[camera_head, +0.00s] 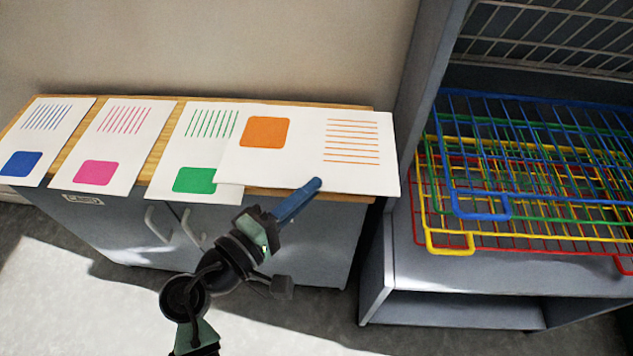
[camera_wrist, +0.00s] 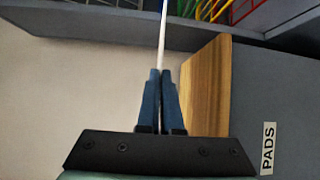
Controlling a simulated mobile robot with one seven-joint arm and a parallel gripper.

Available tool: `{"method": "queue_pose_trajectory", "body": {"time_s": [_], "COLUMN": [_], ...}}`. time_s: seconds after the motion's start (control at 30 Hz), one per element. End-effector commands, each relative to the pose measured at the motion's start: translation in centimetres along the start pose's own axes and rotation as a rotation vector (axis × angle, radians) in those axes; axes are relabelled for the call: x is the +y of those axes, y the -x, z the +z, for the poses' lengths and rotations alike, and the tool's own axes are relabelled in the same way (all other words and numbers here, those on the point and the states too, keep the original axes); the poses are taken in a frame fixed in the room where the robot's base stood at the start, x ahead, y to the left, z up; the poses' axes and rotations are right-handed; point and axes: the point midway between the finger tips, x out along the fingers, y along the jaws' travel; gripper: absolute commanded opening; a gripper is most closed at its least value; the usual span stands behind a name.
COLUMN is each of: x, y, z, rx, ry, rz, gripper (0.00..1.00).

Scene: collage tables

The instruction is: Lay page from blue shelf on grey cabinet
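My gripper (camera_head: 314,188) is shut on the near edge of a white page (camera_head: 300,165) with an orange square and orange lines. The page is held roughly level over the right end of the grey cabinet's (camera_head: 320,235) wooden top and covers part of the green page. I cannot tell whether it touches the top. In the wrist view the page (camera_wrist: 163,35) shows edge-on as a thin white strip between the fingers (camera_wrist: 160,78). The blue wire shelf (camera_head: 480,208) at the right looks empty.
Pages with blue (camera_head: 22,163), pink (camera_head: 96,172) and green (camera_head: 195,179) squares lie side by side on the cabinet top. Green, yellow (camera_head: 450,242) and red wire shelves sit under the blue one. A grey rack side panel (camera_head: 405,130) stands close right of the held page.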

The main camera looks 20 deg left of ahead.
Motion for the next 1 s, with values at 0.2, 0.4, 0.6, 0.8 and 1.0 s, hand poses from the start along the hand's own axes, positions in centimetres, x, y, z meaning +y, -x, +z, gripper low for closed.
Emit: {"method": "queue_pose_trajectory", "body": {"time_s": [0.2, 0.4, 0.6, 0.8, 1.0], "x": [-2.3, -4.0, -5.7, -7.6, -9.1], "y": [-1.5, -2.9, -4.3, -5.4, -6.3], "z": [-1.1, -2.0, -3.1, -3.9, -4.5], "rx": [-0.001, -0.002, 0.0, -0.001, -0.001], "ry": [-0.001, -0.001, 0.0, -0.001, -0.001], "rz": [0.0, 0.001, 0.001, 0.001, 0.001], "gripper": [0.0, 0.0, 0.0, 0.0, 0.0]}}
